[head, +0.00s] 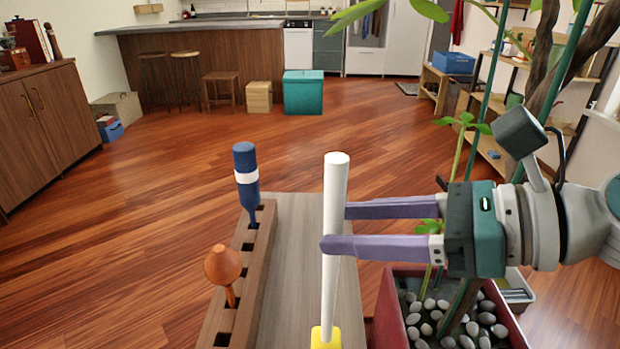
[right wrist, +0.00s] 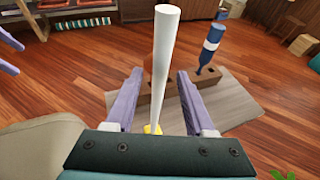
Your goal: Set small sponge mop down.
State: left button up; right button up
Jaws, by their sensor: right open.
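The small sponge mop has a white handle (head: 333,200) and a yellow sponge head (head: 326,338). It stands nearly upright over a grey-brown board top (head: 290,240); its lower end is cut off by the head view's edge. My right gripper (head: 336,228) is open, with its purple fingers on either side of the handle. In the right wrist view the handle (right wrist: 165,60) stands between the fingers with gaps on both sides. My left gripper (right wrist: 10,53) shows only at that view's left edge, its two purple fingers apart; it is outside the head view.
A wooden slotted rack (head: 240,265) left of the mop holds a blue-handled tool (head: 246,180) and an orange-topped tool (head: 223,265). A red planter (head: 390,305) with pebbles and a plant stands at the right, close to my right arm. The floor beyond is open.

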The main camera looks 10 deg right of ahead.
jog(key=p+v, duration=0.1)
jog(key=v, duration=1)
jog(key=s+a+f+n+g+h, duration=0.3)
jog(key=s+a+f+n+g, duration=0.2)
jog(key=s+f+n, duration=0.65)
jog(key=d+n+h, duration=0.1)
jog(key=n+h, duration=0.1)
jog(key=n, duration=0.3)
jog(key=s+d+r+n+h, duration=0.1)
jog(key=n+h, duration=0.2)
jog(key=n, duration=0.3)
jog(key=d+r+n+h, duration=0.1)
jog(key=n+h, duration=0.1)
jog(key=n, duration=0.3)
jog(key=shift+s+d+r+h, duration=0.1)
jog(key=shift+s+r+h, duration=0.05)
jog(key=shift+h, duration=0.15)
notch_tip(320, 180, up, 55)
jog(key=p, duration=5.5)
jog(key=shift+r, duration=0.1)
